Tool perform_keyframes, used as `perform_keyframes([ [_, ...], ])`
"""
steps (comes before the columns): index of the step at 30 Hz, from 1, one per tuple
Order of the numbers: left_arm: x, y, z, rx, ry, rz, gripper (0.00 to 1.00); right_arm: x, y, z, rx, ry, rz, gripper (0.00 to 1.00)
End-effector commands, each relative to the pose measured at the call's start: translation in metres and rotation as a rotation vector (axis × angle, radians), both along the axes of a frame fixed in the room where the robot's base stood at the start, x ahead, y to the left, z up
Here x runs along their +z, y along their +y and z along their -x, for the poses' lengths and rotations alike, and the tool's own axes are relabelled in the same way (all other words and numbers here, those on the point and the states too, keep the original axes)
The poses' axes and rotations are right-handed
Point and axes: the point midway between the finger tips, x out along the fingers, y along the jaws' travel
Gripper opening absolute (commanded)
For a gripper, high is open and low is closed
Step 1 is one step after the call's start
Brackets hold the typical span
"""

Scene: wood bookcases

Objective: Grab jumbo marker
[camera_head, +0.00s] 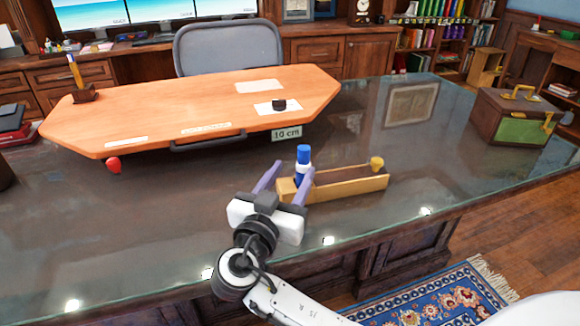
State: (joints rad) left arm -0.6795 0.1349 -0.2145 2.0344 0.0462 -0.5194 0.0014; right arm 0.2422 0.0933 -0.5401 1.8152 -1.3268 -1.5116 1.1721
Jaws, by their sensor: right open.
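The jumbo marker (303,154), blue with a white band, stands upright at the left end of a long wooden holder (345,189) on the glass desk top. My right gripper (291,169) is open, with its two purple fingers reaching toward the marker. The marker appears between the fingers, closer to the right one. I cannot tell whether either finger touches it. The marker's lower end is hidden by the holder and the right finger. My left gripper is not in view.
A yellow piece (376,164) stands at the holder's right end. Behind is a raised orange board (200,103) with a "10 cm" label (286,133) at its front edge. A brown and green box (517,119) sits at the right. The glass left of my gripper is clear.

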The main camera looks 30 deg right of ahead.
Motion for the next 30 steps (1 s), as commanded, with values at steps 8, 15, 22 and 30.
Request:
perform_keyframes([
  [8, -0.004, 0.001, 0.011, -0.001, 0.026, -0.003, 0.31, 0.002, -0.033, -0.024, -0.002, 0.000, 0.003, 0.47],
  [15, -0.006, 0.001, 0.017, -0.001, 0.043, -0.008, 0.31, 0.006, -0.051, -0.035, -0.003, -0.001, 0.004, 0.47],
  [22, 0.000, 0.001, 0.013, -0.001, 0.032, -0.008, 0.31, 0.007, -0.077, -0.053, -0.001, 0.001, 0.002, 0.47],
  [30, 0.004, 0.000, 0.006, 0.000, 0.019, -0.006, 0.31, 0.005, -0.081, -0.056, 0.000, 0.002, 0.000, 0.47],
])
